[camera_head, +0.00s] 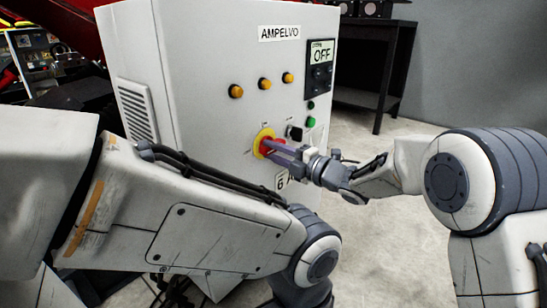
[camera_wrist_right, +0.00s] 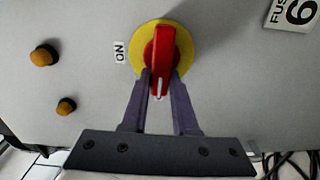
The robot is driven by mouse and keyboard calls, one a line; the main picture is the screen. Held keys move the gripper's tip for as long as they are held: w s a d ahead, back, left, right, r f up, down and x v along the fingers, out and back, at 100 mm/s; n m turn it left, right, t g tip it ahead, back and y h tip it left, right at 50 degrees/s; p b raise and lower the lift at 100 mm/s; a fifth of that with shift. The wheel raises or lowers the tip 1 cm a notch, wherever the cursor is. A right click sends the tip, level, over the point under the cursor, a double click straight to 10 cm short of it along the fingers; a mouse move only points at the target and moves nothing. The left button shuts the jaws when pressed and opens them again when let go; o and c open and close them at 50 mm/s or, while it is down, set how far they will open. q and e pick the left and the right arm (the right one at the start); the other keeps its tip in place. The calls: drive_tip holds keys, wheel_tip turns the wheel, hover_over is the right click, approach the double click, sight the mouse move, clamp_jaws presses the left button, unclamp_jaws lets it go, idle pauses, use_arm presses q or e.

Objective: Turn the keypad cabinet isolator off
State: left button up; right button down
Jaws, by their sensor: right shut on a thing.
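The keypad cabinet (camera_head: 215,70) is a white box labelled AMPELVO, with a keypad (camera_head: 320,75) whose display reads OFF. Its isolator has a red handle (camera_wrist_right: 161,60) on a yellow disc (camera_wrist_right: 188,48); the disc also shows in the head view (camera_head: 259,138). My right gripper (camera_head: 276,150) is shut on the handle; in the right wrist view its fingers (camera_wrist_right: 160,88) lie on both sides of the handle's lower end. There the handle stands upright, white mark downward, and an ON label (camera_wrist_right: 120,52) is left of the disc. My left gripper is out of view.
Amber lamps (camera_head: 264,84) sit above the isolator. A green button (camera_head: 310,122) and a black switch (camera_head: 294,132) are close to my right gripper. My left forearm crosses in front of the cabinet's lower part. A dark table (camera_head: 375,65) stands behind at right.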

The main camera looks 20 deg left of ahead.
drive_tip(key=shift+s+f+n, duration=0.1)
drive_tip(key=shift+n, duration=0.2)
idle(0.4)
drive_tip(key=c, duration=0.7)
unclamp_jaws()
drive_tip(key=shift+d, duration=0.35)
drive_tip(key=p+v, duration=0.3)
drive_tip(key=v, duration=0.6)
drive_tip(key=shift+s+d, duration=0.2)
drive_tip(key=shift+d, duration=0.1)
